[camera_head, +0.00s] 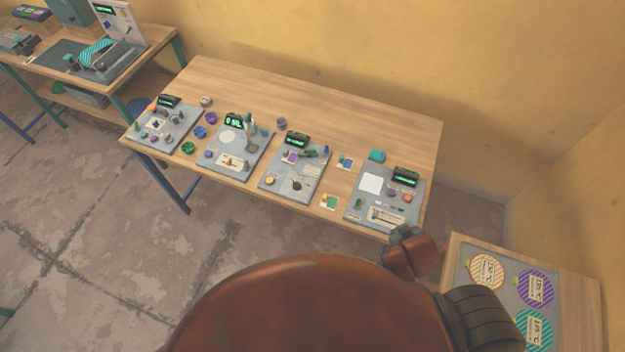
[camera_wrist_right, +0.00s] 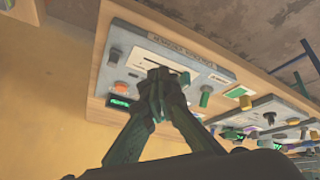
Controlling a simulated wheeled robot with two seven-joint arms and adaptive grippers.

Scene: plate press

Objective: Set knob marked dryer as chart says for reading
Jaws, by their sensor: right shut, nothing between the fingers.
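Several grey panels stand in a row on the wooden table. The right-end panel (camera_head: 400,199) has a green-lit display (camera_head: 404,178), a blank white square (camera_head: 371,183), small coloured knobs (camera_head: 391,193) and a label plate at its front. My right gripper (camera_head: 402,236) is shut and empty by this panel's front edge. In the right wrist view its fingers (camera_wrist_right: 160,78) cover part of the same panel (camera_wrist_right: 210,82), with a black knob (camera_wrist_right: 114,55) and a green knob (camera_wrist_right: 205,97) beside them. I cannot read which knob is marked dryer or identify the chart. My left gripper is out of view.
Other panels (camera_head: 237,160) stand to the left, with loose coloured parts and small cards (camera_head: 330,201) between. A side table (camera_head: 580,285) at lower right holds striped discs. Another bench stands far left. The table's back strip (camera_head: 330,105) is clear.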

